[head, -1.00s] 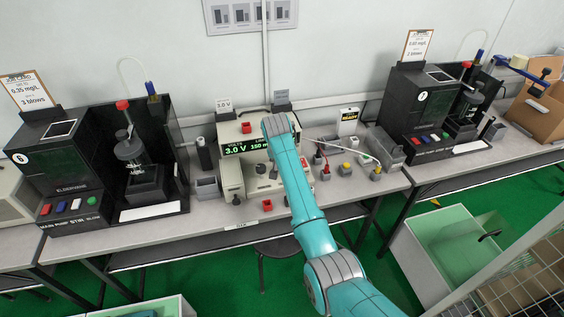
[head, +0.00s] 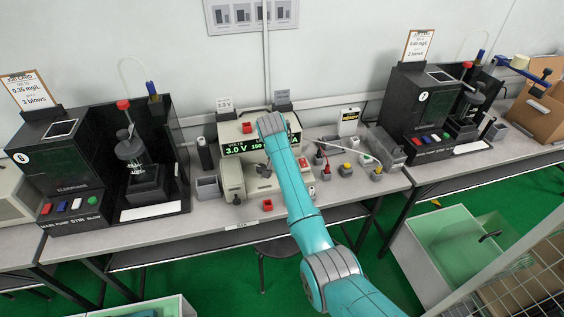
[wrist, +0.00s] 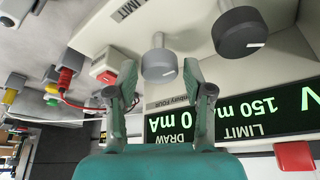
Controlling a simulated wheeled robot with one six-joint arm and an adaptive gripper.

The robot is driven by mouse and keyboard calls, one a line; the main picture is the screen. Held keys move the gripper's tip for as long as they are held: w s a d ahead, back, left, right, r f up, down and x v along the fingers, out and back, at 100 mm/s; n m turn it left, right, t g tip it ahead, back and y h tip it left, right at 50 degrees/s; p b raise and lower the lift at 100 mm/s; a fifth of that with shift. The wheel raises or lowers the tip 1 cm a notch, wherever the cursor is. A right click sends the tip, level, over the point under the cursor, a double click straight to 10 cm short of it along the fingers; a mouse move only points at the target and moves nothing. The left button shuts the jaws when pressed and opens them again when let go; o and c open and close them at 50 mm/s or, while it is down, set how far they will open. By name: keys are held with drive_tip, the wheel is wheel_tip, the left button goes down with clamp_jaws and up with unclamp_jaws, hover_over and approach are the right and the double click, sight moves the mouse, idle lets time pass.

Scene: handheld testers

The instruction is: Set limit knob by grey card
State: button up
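The power supply (head: 231,131) stands mid-bench, its green display reading 3.0 V and 150 mA. In the upside-down wrist view the display (wrist: 240,112) shows LIMIT 150 mA and DRAW 0 mA. A white card (head: 224,103) stands left.
Black tester units stand left (head: 65,160) and right (head: 410,100). A red button (wrist: 295,156) shows beside the display.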

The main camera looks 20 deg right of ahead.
drive_tip(key=shift+r, duration=0.1)
drive_tip(key=v, duration=1.1)
drive_tip(key=shift+s+a+r, duration=0.2)
drive_tip(key=shift+r, duration=0.15)
